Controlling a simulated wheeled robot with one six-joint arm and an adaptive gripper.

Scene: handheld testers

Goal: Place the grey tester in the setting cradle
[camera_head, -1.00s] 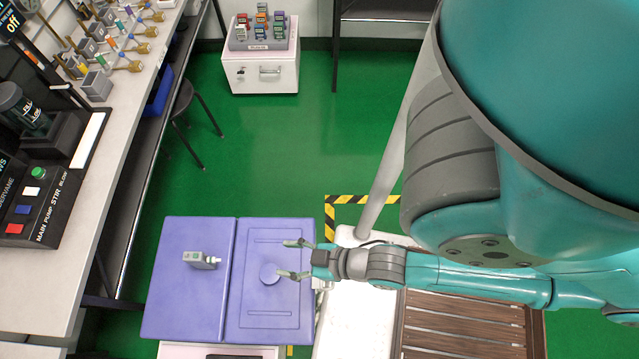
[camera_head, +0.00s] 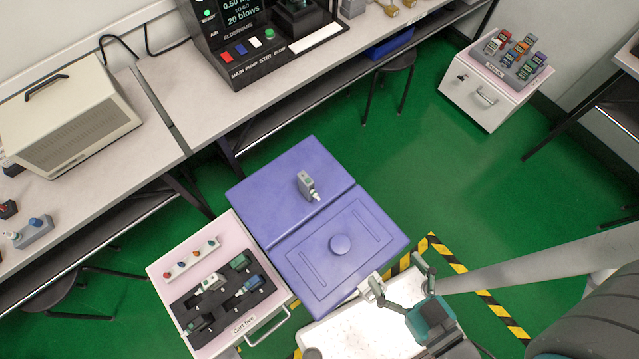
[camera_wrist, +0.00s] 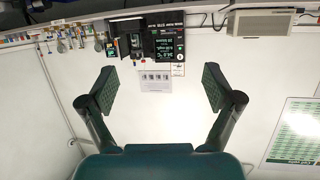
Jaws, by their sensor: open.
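The grey tester (camera_head: 306,184), with a pale mouthpiece, lies on the back half of the purple chest (camera_head: 262,192). My gripper (camera_head: 398,276) is open and empty near the chest's front right edge, apart from the tester. Its spread fingers also show in the wrist view (camera_wrist: 158,90), with nothing between them. A black machine (camera_head: 240,50) with coloured buttons stands on the bench. It has a dark holder (camera_head: 296,18) cut off by the top edge; I cannot tell for sure that this is the setting cradle. The machine also shows in the wrist view (camera_wrist: 148,42).
A cart (camera_head: 160,268) at lower left carries several testers in a black tray. A white cabinet (camera_head: 478,108) at upper right holds a rack of coloured testers. A beige box (camera_head: 75,120) stands on the bench. Stools are under the bench. Green floor is open at right.

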